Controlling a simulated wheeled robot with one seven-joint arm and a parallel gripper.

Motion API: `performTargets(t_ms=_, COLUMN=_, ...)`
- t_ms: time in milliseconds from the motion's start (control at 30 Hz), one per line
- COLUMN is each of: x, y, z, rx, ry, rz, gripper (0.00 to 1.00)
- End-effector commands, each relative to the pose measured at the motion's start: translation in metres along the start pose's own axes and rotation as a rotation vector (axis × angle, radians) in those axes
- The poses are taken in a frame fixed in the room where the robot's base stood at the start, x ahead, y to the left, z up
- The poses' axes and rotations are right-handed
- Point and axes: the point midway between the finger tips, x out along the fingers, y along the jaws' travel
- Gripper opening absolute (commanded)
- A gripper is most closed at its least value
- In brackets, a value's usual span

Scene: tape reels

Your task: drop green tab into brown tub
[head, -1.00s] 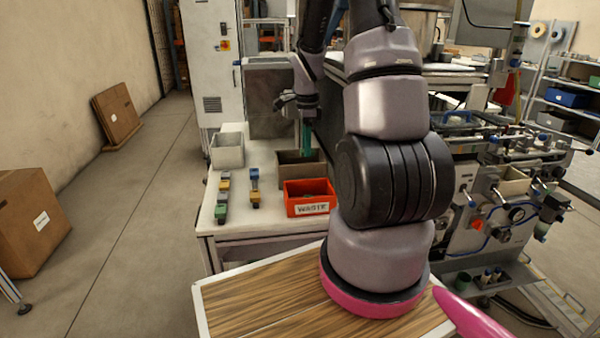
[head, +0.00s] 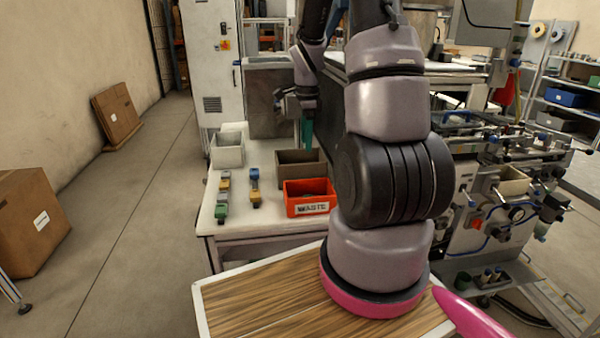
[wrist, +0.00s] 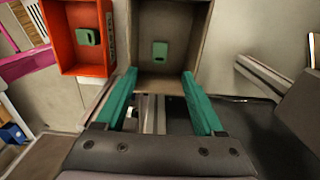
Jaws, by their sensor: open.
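The brown tub (head: 292,176) stands on the white table behind the red bin. In the wrist view the brown tub (wrist: 202,42) is straight ahead of the fingers, and a small green tab (wrist: 160,52) lies on its floor. My gripper (head: 307,135) hangs above the tub's back right part in the head view. Its teal fingers (wrist: 160,88) are spread wide with nothing between them. The inside of the tub is mostly hidden in the head view.
The red bin marked WASTE (head: 311,208) stands next to the tub; another green piece (wrist: 88,37) lies in it. A light grey bin (head: 227,155) and two rows of coloured pieces (head: 223,196) are to the left. Bare tabletop surrounds the rows.

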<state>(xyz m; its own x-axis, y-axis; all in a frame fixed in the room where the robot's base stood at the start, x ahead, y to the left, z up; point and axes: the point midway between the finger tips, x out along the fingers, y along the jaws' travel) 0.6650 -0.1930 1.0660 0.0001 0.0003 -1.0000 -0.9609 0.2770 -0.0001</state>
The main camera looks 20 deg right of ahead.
Motion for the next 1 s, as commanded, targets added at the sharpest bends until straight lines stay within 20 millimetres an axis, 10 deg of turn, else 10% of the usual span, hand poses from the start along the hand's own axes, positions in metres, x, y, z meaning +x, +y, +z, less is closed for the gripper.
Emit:
performTargets(t_ms=400, x=-0.074, y=-0.001, z=0.0, rx=0.0, ry=0.001, rz=-0.002, gripper=0.7)
performTargets(t_ms=1000, x=-0.086, y=0.002, z=0.002, rx=-0.018, ry=-0.002, rz=-0.009, gripper=0.7)
